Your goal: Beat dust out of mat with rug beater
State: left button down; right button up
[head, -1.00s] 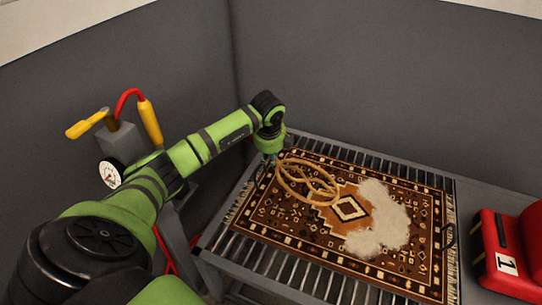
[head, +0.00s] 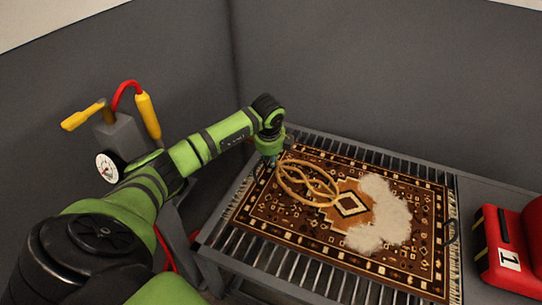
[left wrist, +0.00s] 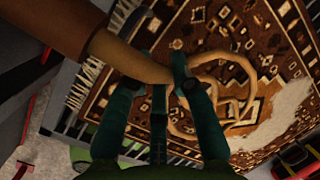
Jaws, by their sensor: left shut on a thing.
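A patterned brown mat (head: 290,233) with fringed ends lies flat on a slatted rack. A pale, fuzzy dust patch (head: 380,220) covers part of its middle right. My left gripper (head: 271,158) is above the mat's far left part, shut on the rug beater. The beater's looped rattan head (head: 310,186) is over the mat, left of the dust; I cannot tell whether it touches. In the left wrist view, the fingers (left wrist: 165,88) close around the beater's handle (left wrist: 130,57), and the mat (left wrist: 215,30) and dust (left wrist: 275,115) show beyond. My right gripper is out of view.
The slatted rack (head: 262,262) stands against grey walls. A grey stand with a gauge (head: 108,168), yellow handles and a red hose is at the left.

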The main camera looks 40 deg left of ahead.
pick_arm(q)
notch_tip(320, 180, up, 3)
jog(key=shift+f+p, duration=0.1)
jog(key=shift+p, duration=0.65)
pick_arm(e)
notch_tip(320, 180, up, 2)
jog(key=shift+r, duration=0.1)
pick_arm(q)
jog(key=shift+f, duration=0.15)
notch_tip(320, 180, down, 5)
jog(key=b, duration=0.4)
notch_tip(320, 180, up, 5)
jog(key=p, duration=0.4)
jog(key=shift+f, duration=0.15)
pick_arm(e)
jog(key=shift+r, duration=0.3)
